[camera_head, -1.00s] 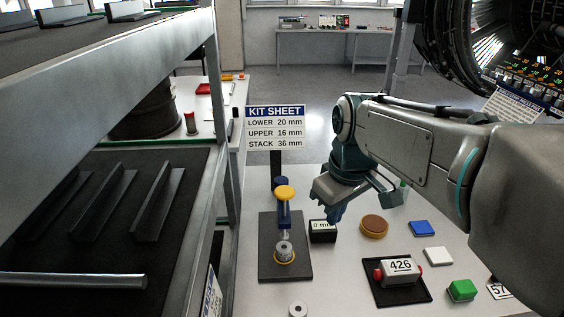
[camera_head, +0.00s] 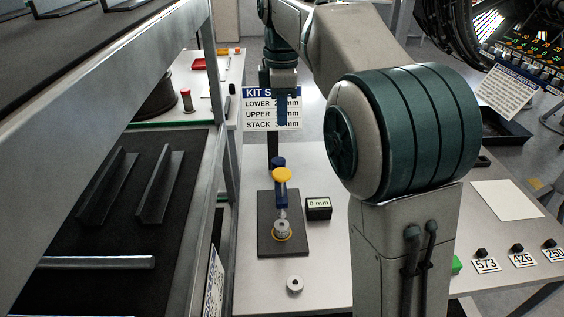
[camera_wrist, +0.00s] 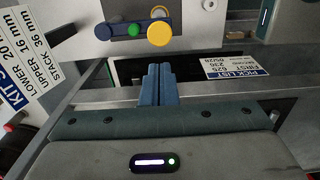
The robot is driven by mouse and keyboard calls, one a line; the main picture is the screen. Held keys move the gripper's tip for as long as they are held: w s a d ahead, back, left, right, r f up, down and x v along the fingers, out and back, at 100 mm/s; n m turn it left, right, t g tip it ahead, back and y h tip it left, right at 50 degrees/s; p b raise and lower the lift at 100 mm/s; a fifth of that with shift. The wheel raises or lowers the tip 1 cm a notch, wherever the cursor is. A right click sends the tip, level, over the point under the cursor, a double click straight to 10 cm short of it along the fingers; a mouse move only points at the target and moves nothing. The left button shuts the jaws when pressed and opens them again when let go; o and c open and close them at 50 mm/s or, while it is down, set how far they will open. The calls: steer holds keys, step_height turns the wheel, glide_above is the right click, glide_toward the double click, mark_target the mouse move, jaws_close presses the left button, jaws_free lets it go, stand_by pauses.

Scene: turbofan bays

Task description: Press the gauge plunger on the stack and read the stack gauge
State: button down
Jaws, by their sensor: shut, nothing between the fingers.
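The stack gauge is a blue post on a dark base plate (camera_head: 264,240), with a yellow plunger cap (camera_head: 282,175) on top. A grey ring stack (camera_head: 282,229) sits under the plunger on a yellow-rimmed seat. A small black display (camera_head: 318,208) beside it reads 0 mm. My gripper (camera_head: 283,122), blue-fingered and pointing down, is above the yellow cap in the head picture, in front of the kit sheet (camera_head: 258,103); the gap is hard to judge. In the wrist view the fingers (camera_wrist: 158,67) are shut and empty. A yellow disc (camera_wrist: 159,33) shows beyond them; I cannot tell whether it is the cap.
A loose grey ring (camera_head: 295,284) lies on the white table in front of the base plate. A metal shelf rack (camera_head: 180,180) stands close on the left. My arm covers the table's middle right. Number tags (camera_head: 487,265) lie near the right edge.

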mark_target(282, 173)
step_height(282, 173, down, 14)
steer(key=shift+f+p, duration=0.1)
steer(key=shift+p, duration=0.8)
